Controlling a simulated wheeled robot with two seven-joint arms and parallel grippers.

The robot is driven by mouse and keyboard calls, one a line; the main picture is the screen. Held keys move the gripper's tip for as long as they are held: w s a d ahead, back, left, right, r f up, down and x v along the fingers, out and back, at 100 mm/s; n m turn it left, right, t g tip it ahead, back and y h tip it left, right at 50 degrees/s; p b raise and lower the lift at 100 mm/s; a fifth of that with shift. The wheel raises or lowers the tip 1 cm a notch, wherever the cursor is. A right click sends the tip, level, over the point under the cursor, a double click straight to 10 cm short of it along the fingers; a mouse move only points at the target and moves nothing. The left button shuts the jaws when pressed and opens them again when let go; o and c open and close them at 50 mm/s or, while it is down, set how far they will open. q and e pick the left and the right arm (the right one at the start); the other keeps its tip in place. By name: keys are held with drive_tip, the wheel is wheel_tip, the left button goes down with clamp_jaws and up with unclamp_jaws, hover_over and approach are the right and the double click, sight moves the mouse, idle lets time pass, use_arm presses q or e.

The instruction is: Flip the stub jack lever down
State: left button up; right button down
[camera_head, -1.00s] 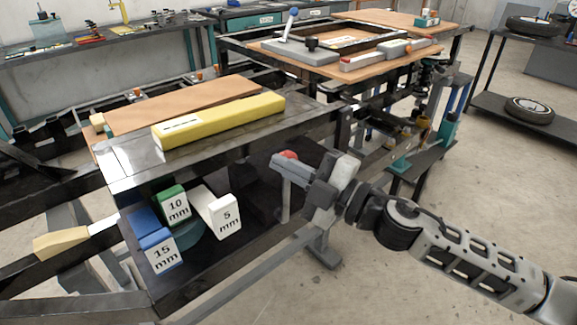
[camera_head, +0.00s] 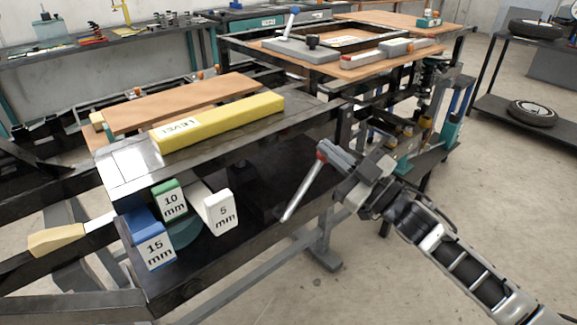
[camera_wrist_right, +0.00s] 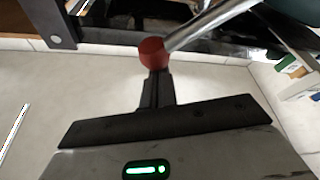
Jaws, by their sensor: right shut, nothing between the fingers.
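The stub jack lever (camera_head: 302,188) is a grey rod with a red ball knob (camera_head: 320,156). In the head view it leans up and to the right from its foot beside the black bench frame. My right gripper (camera_head: 324,147) is shut and empty, with its fingertips right at the knob. In the right wrist view, the red knob (camera_wrist_right: 152,52) sits directly at the tip of the shut fingers (camera_wrist_right: 155,80), seemingly touching them, and the rod (camera_wrist_right: 210,25) runs up and right. The lever's pivot is hard to make out. My left gripper is out of view.
A yellow level (camera_head: 220,122) lies on the dark bench top (camera_head: 128,165). Blue 15 mm (camera_head: 150,240), green 10 mm (camera_head: 170,201) and white 5 mm (camera_head: 218,212) blocks sit on the shelf below. Another bench stands behind. Open floor (camera_head: 420,270) lies to the right.

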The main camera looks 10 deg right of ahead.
use_arm(q)
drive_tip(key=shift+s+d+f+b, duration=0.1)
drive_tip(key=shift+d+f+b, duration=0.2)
drive_tip(key=shift+b, duration=0.45)
use_arm(e)
drive_tip(key=w+d+f+m+t+h, duration=0.2)
drive_tip(key=d+f+m, duration=0.1)
drive_tip(key=f+m, duration=0.3)
drive_tip(key=shift+d+m+h, duration=0.4)
drive_tip(key=shift+m, duration=0.1)
